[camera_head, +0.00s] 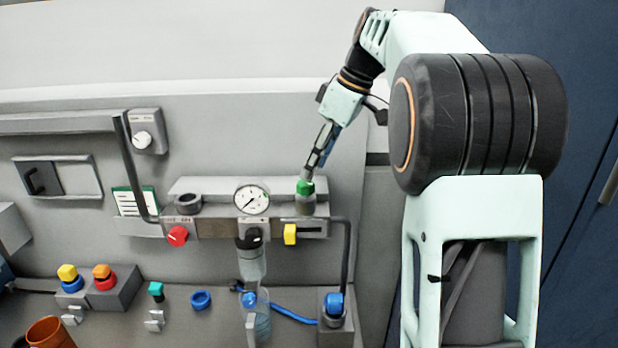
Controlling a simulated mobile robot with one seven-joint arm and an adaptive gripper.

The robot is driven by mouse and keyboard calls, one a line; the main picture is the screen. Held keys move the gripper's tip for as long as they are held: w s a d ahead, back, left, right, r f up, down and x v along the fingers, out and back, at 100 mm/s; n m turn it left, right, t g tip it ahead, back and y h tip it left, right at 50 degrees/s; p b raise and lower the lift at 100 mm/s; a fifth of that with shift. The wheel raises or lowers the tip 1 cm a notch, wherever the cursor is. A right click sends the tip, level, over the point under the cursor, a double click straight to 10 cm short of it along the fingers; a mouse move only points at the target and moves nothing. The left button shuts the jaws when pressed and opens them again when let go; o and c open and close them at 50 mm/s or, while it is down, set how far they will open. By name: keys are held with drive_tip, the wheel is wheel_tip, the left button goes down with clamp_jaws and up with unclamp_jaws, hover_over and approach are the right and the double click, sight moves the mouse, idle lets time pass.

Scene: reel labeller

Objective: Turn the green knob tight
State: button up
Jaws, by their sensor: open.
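The green knob (306,187) sits upright on a grey cylindrical fitting at the right end of the manifold block (210,226). My gripper (313,174) comes down from the upper right, tilted, with its fingertips right at the top of the knob. The fingers are open. I cannot tell whether they touch the knob or straddle it, as the view is small there.
A black pipe (347,270) runs down at the right. Below are a clear bottle (257,318), a blue ring (201,300) and coloured buttons.

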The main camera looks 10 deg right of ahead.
sight(306, 189)
drive_tip(key=shift+x, duration=2.3)
drive_tip(key=c, duration=1.1)
drive_tip(key=shift+c, duration=0.2)
